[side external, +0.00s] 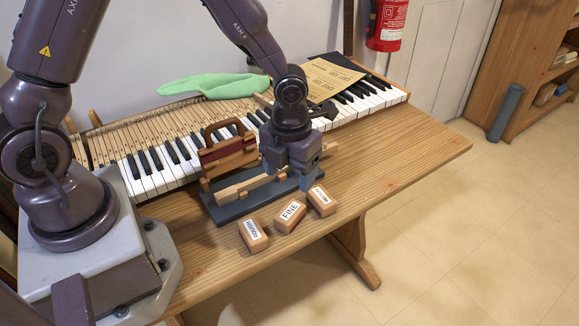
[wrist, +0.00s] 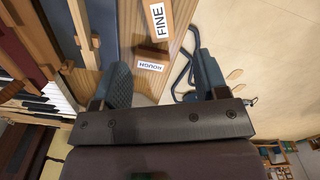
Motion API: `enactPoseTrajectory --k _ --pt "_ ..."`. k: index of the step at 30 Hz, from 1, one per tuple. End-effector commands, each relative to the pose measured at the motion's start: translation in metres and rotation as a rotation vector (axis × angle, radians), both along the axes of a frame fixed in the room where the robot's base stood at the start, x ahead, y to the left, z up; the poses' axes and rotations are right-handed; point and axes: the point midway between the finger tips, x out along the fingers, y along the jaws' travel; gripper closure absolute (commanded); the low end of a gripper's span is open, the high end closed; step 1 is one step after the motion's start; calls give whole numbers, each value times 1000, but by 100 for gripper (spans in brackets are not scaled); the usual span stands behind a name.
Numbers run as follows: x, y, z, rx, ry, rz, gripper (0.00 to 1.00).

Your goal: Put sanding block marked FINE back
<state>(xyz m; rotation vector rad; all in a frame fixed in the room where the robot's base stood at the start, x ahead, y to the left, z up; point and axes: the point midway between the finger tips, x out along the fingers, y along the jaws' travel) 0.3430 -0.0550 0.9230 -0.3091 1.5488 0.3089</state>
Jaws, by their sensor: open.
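The sanding block marked FINE (side external: 290,215) is a small wooden block with a white label. It lies on the wooden bench in front of the blue-grey base, between two similar blocks. In the wrist view its label shows at the top (wrist: 159,22). My gripper (side external: 303,180) is behind the blocks, over the right part of the base. In the wrist view my gripper's fingers (wrist: 163,82) are apart, and I see nothing clasped between them.
The blue-grey base (side external: 225,212) carries a wooden fixture. Piano keys (side external: 150,175), a green cloth (side external: 215,87) and a paper sheet (side external: 330,78) lie behind. The bench's right end (side external: 420,160) is clear.

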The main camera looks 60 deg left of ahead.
Motion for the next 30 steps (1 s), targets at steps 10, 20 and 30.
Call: enactPoseTrajectory --k 10,20,30 --pt "-3 11 38 37 -53 226 33" --pt "-54 47 163 -71 -300 1408 33" --pt "-131 56 227 -548 -232 2459 33"
